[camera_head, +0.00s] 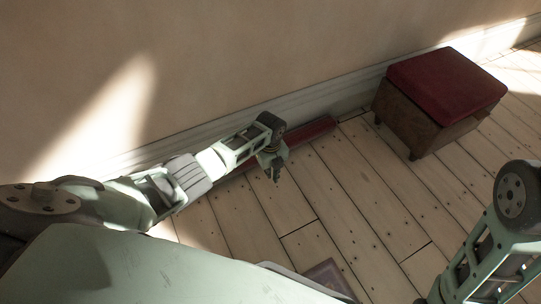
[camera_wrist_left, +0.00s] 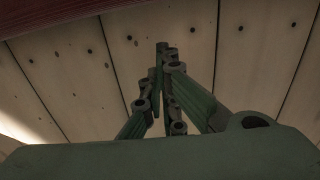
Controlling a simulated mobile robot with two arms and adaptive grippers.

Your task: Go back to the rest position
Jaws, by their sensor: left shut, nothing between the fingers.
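My left arm reaches in from the left in the head view, along the wall. My left gripper (camera_head: 274,173) hangs at its end above the wooden floor, pointing down. In the left wrist view the left gripper (camera_wrist_left: 163,52) has its fingers together at the tips, shut and empty, over floorboards. Part of my right arm shows at the lower right of the head view; its gripper is out of the frame.
A stool (camera_head: 446,86) with a red cushion stands against the wall at the upper right. A long dark red object (camera_head: 311,133) lies along the baseboard behind my left gripper. A flat, book-like item (camera_head: 327,277) lies low in the middle. The floor (camera_head: 370,200) between is clear.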

